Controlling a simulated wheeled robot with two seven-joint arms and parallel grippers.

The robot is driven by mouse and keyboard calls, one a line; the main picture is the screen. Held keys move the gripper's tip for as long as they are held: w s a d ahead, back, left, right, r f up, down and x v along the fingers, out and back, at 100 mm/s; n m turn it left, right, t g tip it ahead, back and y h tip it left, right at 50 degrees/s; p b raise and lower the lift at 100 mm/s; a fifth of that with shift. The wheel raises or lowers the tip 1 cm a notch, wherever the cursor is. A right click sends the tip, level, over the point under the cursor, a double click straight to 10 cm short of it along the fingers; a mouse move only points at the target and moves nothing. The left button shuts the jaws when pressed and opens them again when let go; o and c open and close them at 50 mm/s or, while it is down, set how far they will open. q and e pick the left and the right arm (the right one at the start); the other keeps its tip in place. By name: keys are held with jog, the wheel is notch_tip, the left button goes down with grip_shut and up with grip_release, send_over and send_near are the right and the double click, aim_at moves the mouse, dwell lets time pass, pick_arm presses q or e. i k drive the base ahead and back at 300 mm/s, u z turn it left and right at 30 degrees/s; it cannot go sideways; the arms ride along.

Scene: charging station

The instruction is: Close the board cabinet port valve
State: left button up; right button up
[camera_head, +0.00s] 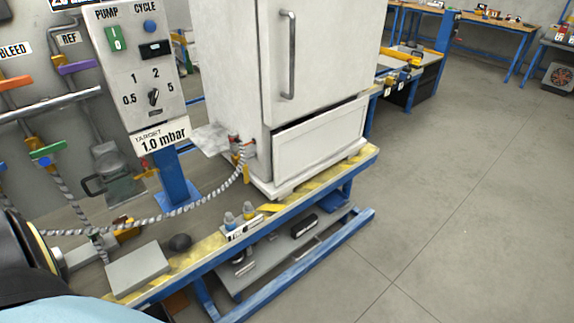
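The white cabinet (225,75) stands on the bench in the middle, with a tall upper door and a lower drawer-like front. At its lower left side is a small port fitting with reddish parts and a yellow valve handle (242,162). The handle appears to hang downward, but it is too small to tell whether the valve is open or shut. A braided hose (180,211) runs from this port to the left along the bench. Neither of my grippers shows in this view.
A control panel (140,78) with dial and buttons stands left of the cabinet. Coloured valve handles, including a green one (47,152), line the left wall. Floor at right is clear.

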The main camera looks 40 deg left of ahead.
aim_at(245, 169)
jog(key=z, duration=0.25)
jog(key=i, duration=1.1)
jog(key=u, duration=0.95)
jog(key=i, duration=0.65)
jog(key=u, duration=0.75)
